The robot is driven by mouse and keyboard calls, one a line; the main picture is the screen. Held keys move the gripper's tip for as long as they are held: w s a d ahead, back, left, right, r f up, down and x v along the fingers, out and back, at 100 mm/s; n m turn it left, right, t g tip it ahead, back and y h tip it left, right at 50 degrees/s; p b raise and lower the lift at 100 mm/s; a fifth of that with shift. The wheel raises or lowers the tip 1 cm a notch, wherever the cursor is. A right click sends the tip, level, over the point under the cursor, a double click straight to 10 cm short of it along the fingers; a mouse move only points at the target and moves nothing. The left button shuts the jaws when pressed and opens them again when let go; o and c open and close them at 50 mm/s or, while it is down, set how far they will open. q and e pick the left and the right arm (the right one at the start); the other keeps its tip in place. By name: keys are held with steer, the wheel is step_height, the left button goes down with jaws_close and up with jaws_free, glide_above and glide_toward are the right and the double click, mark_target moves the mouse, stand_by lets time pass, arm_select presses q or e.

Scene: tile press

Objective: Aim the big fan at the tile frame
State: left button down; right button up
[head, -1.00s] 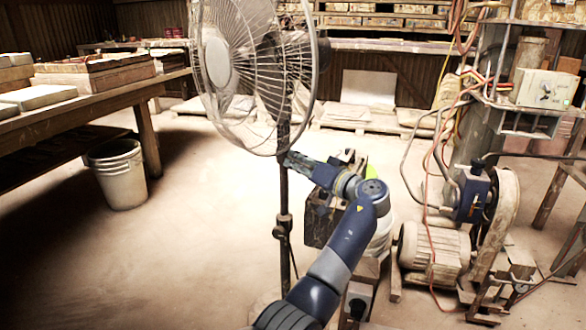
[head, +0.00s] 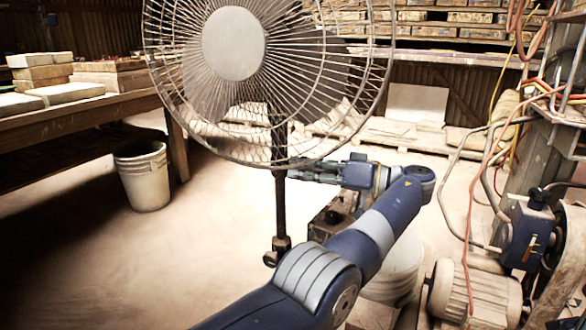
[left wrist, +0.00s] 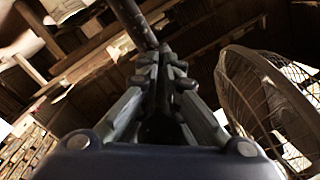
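The big fan (head: 234,43) stands in the middle of the head view on a dark pole (head: 281,215). Its round wire cage faces mostly toward me, turned a little to the left, and its top is cut off. My left arm reaches in from below, and its gripper (head: 287,170) is at the pole just under the cage. In the left wrist view, the fingers (left wrist: 163,62) close in on the pole (left wrist: 132,18), with the cage (left wrist: 268,95) to the right. I cannot tell which thing is the tile frame. My right gripper is out of view.
A workbench (head: 90,112) with tiles and boxes runs along the left. A white bucket (head: 143,176) stands before it. A motor (head: 470,292) and hoses crowd the right. Stacked shelves (head: 455,22) line the back. The floor at the left front is clear.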

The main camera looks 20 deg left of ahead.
arm_select(q)
steer(key=shift+f+g, duration=0.1)
steer(key=shift+g, duration=0.3)
steer(key=c, duration=1.8)
jaws_free()
